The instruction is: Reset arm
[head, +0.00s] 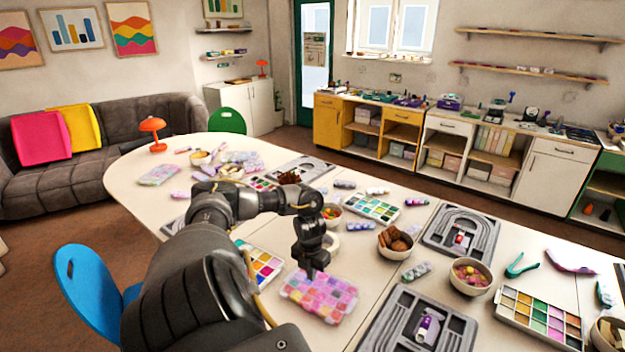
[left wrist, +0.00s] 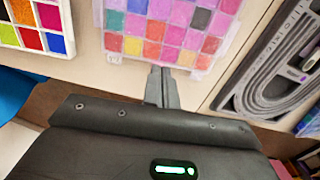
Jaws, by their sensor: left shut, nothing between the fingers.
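My left gripper (head: 313,270) is shut and empty. In the head view it points down at the far edge of a clear box of pink and purple beads (head: 320,294) on the white table (head: 360,262). In the left wrist view the closed fingers (left wrist: 162,88) reach to the edge of the same bead box (left wrist: 170,35). I cannot tell whether they touch it. My right gripper is in neither view.
A grey bead board (head: 462,338) lies to the right of the pink box, and another (head: 435,240) lies farther back. A bead tray (head: 262,262) lies left of the gripper. Bowls of snacks (head: 395,243) and beads (head: 470,276) stand nearby. A blue chair (head: 85,290) is at the left.

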